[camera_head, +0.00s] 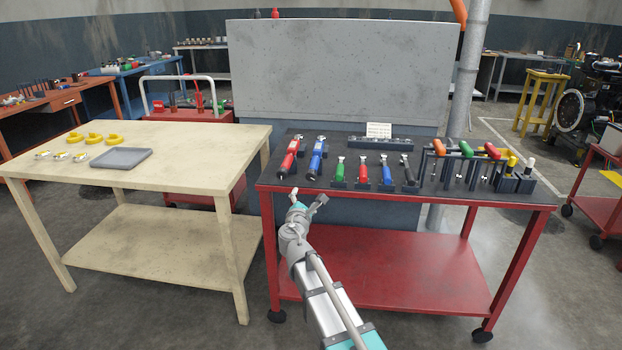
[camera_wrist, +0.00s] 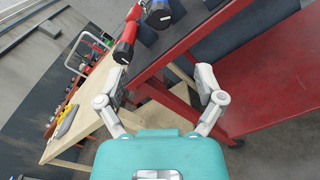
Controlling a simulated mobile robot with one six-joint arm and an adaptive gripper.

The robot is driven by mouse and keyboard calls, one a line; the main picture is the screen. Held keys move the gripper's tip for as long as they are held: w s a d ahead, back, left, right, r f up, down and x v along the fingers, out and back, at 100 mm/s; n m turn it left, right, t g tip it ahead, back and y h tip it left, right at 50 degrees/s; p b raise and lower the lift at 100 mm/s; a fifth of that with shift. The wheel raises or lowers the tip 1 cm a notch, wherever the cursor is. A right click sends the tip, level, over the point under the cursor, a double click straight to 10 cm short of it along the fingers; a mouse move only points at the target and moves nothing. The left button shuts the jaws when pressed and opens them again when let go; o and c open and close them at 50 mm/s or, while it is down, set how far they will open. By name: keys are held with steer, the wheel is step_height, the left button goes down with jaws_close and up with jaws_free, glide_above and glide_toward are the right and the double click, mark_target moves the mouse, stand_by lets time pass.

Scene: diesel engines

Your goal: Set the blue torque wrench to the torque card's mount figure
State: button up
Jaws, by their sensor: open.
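The blue torque wrench (camera_head: 317,158) lies on the black top of the red cart (camera_head: 380,278), just right of a similar red wrench (camera_head: 289,160). In the wrist view, the end of the blue wrench (camera_wrist: 160,15) shows at the top, beside the end of the red one (camera_wrist: 124,48). A small white card (camera_head: 378,130) stands at the back of the cart top; its writing is too small to read. My gripper (camera_head: 308,196) is open and empty at the cart's front left edge, apart from both wrenches. The blue wrench's setting cannot be read.
Green, red, blue and black-handled tools stand right of the wrenches, then a rack of T-handled tools (camera_head: 465,155). A cream table (camera_head: 190,165) to the left holds a grey tray (camera_head: 121,158) and yellow rings (camera_head: 93,139). A grey panel (camera_head: 340,75) rises behind the cart.

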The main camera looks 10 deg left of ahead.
mark_target(310, 177)
steer(key=w, duration=1.3)
steer(key=shift+w+d, duration=0.25)
steer(key=shift+w, duration=0.15)
steer(key=c, duration=1.1)
steer(key=shift+c, duration=0.3)
steer(key=shift+m, duration=2.9)
